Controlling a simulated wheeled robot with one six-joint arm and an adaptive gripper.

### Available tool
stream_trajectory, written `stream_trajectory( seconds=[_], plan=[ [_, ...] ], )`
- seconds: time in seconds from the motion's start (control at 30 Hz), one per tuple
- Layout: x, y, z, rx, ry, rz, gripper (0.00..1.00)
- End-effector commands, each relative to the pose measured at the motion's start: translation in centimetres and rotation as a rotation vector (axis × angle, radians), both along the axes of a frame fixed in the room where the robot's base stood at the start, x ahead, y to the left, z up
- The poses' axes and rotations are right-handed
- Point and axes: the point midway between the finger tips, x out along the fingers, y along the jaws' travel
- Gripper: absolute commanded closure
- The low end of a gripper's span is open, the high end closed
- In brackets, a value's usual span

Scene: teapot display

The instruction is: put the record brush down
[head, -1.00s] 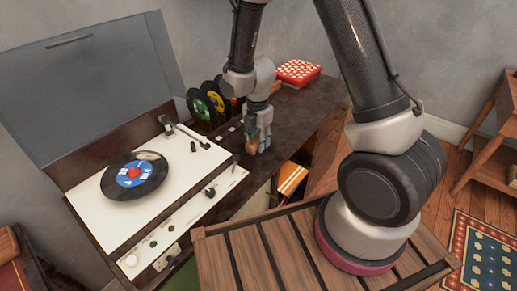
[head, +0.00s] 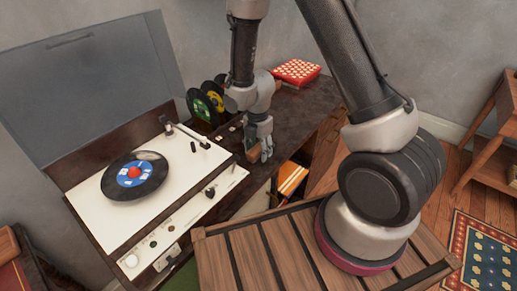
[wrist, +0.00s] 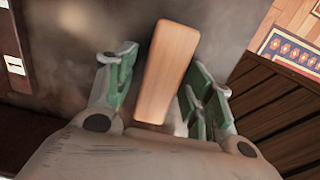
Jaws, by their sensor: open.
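The record brush is a light wooden block. In the wrist view the brush (wrist: 167,70) stands between the two green-padded fingers of my gripper (wrist: 164,85), with a gap visible on each side. My gripper is open around it. In the head view my gripper (head: 261,150) points down at the dark cabinet top (head: 300,112), beside the record player. The brush (head: 253,154) shows there as a small brown patch, partly hidden by the fingers. Its underside is hidden, so its contact with the top is not clear.
The record player (head: 110,215) with a black record (head: 119,187) is left of my gripper. Several upright records (head: 199,104) stand behind, with a red checked box (head: 296,72) at the back. A slatted wooden crate top (head: 240,262) is in front. The cabinet top is clear towards the box.

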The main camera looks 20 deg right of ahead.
Motion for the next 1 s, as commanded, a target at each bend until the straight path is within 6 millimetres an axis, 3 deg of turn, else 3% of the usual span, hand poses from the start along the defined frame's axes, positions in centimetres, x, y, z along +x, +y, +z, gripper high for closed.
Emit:
stream_trajectory(
  seconds=[0.23, 0.5, 0.7, 1.0],
  plan=[
    [0.1, 0.1, 1.7, 0.001, -0.004, 0.000, 0.48],
    [0.0, 0.3, 7.7, 0.002, -0.006, 0.000, 0.48],
    [-0.2, 0.3, 11.1, 0.001, -0.003, 0.001, 0.48],
    [-0.3, 0.1, 12.7, 0.002, -0.005, -0.019, 0.48]
  ],
)
